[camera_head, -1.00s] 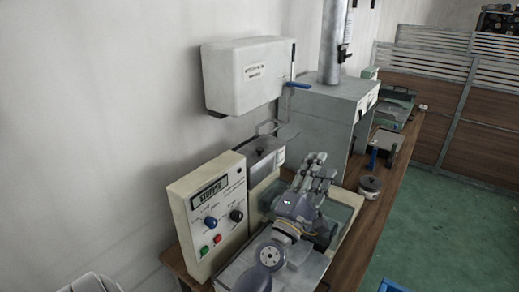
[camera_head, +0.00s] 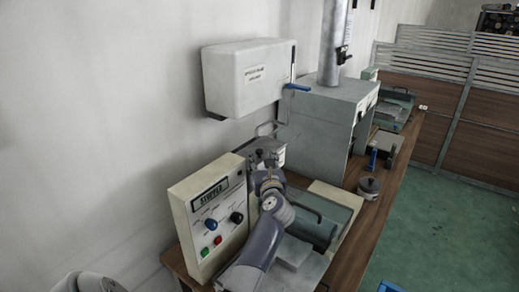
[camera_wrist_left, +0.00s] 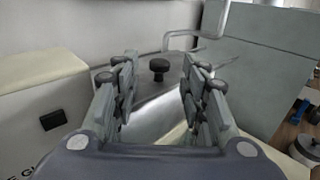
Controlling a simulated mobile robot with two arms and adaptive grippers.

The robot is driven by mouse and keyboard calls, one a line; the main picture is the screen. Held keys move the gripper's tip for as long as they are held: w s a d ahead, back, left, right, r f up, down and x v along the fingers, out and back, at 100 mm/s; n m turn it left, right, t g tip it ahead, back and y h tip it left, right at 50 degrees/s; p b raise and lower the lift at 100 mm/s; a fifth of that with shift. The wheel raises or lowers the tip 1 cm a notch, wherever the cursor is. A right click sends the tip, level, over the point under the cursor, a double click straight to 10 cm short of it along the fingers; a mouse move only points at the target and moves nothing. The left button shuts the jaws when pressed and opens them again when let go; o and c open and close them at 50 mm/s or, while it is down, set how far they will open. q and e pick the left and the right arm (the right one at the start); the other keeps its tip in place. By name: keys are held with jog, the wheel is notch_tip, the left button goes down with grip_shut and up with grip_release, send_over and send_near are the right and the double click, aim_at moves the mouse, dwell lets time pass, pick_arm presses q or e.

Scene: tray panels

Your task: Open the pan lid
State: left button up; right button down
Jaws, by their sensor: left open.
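The pan lid (camera_wrist_left: 146,92) is a grey metal cover with a round black knob (camera_wrist_left: 158,69) on top, at the centre of the left wrist view. My left gripper (camera_wrist_left: 159,64) is open and empty. Its fingers frame the knob from left and right, with gaps on both sides. The knob seems to lie beyond the fingertips. In the head view my left gripper (camera_head: 265,152) is over the back of the machine, beside the control panel, and hides most of the lid. My right gripper is in neither view.
A cream control panel (camera_head: 208,212) with knobs and buttons stands left of my arm. A white wall box (camera_head: 245,78) hangs above. A grey cabinet (camera_head: 318,130) stands behind. A green tray (camera_head: 318,212) lies right of my arm. A small lidded pot (camera_head: 369,188) is farther right.

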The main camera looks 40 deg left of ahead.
aim_at(260, 152)
pick_arm(q)
jog(key=shift+p+x, duration=0.4)
jog(key=shift+x, duration=2.65)
jog(key=shift+s, duration=0.1)
